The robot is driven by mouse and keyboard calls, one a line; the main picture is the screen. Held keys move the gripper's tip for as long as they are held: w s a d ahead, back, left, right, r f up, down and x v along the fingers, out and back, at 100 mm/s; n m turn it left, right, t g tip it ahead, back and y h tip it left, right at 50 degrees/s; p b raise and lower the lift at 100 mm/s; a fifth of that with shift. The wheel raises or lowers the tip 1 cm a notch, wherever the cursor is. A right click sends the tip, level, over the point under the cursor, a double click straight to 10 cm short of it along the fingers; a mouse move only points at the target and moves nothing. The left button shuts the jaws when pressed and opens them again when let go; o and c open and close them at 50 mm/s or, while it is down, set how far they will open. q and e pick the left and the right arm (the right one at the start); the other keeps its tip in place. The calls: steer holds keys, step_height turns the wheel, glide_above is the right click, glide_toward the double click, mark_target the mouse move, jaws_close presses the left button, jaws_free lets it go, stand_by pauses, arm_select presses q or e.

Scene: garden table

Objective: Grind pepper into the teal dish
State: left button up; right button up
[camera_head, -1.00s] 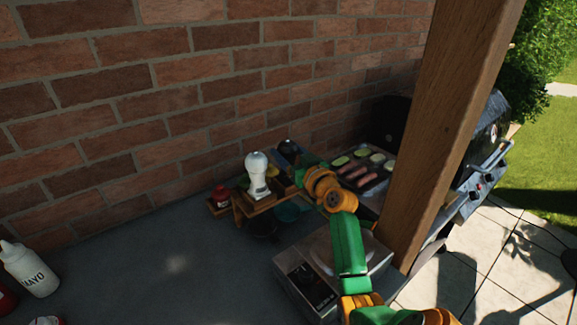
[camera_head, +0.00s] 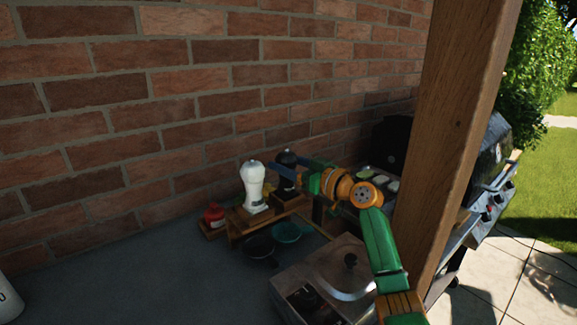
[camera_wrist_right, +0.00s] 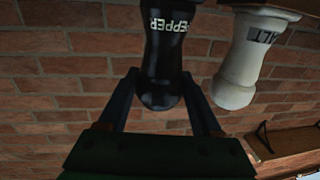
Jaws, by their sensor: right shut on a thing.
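The black pepper grinder (camera_head: 286,181) stands upright beside the white salt grinder (camera_head: 254,188) at the wooden riser. Its PEPPER label shows in the right wrist view (camera_wrist_right: 165,55), where the picture is upside down. My right gripper (camera_head: 287,172) is shut on the pepper grinder, with a finger on each side of its upper part. The grinder's base is cut off in the wrist view, so I cannot tell whether it touches the riser. The teal dish (camera_head: 286,232) sits low in front of the riser, below the grinder. My left gripper is not in view.
A dark dish (camera_head: 258,246) sits left of the teal one. The wooden riser (camera_head: 240,228) holds the salt grinder (camera_wrist_right: 240,60); a red jar (camera_head: 214,215) stands to its left. A lidded cooker (camera_head: 335,275) is in front. A wooden post (camera_head: 455,130) and grill (camera_head: 488,175) are right.

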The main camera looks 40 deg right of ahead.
steer(key=o, duration=0.9)
steer(key=shift+o, duration=1)
steer(key=shift+w+f, duration=0.1)
steer(key=shift+w, duration=0.1)
